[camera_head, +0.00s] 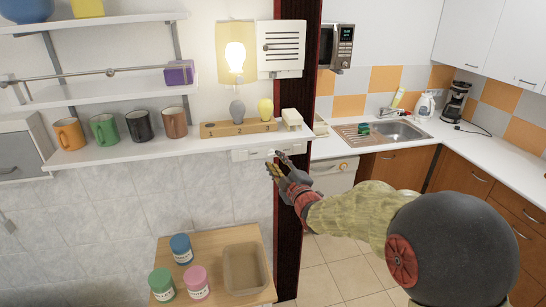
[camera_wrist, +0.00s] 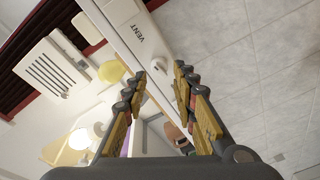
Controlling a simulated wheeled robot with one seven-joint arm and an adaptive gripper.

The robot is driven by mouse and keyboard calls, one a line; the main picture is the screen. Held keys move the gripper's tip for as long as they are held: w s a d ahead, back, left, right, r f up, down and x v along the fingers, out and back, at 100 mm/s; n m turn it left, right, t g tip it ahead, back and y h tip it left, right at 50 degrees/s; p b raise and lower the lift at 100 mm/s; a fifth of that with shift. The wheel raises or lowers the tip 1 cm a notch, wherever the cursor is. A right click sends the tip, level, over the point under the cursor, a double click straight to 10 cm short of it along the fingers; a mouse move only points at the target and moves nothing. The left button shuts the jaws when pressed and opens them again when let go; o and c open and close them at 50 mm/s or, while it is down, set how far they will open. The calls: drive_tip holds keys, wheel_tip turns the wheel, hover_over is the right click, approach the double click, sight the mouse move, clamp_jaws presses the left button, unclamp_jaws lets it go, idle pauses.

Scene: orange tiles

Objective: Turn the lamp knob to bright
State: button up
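The lamp, a lit bulb (camera_head: 235,57) on a yellowish plate, glows on the wall above the shelf. It also shows at the lower left of the wrist view (camera_wrist: 79,139). A white control panel (camera_head: 243,155) sits at the shelf's front edge. In the wrist view it carries the label "VENT" and a small white knob (camera_wrist: 160,64) beside it. I cannot read a lamp label; part of the panel is hidden by my fingers. My gripper (camera_head: 273,162) is at the panel's right part. Its fingers (camera_wrist: 161,75) are apart and empty, with the knob just beyond the tips.
A slatted white vent (camera_head: 281,48) hangs above. A dark post (camera_head: 289,225) stands close by my arm. Below is a wooden table (camera_head: 213,289) with jars and a tray.

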sight(272, 156)
drive_tip(key=shift+x, duration=1.85)
clamp_jaws()
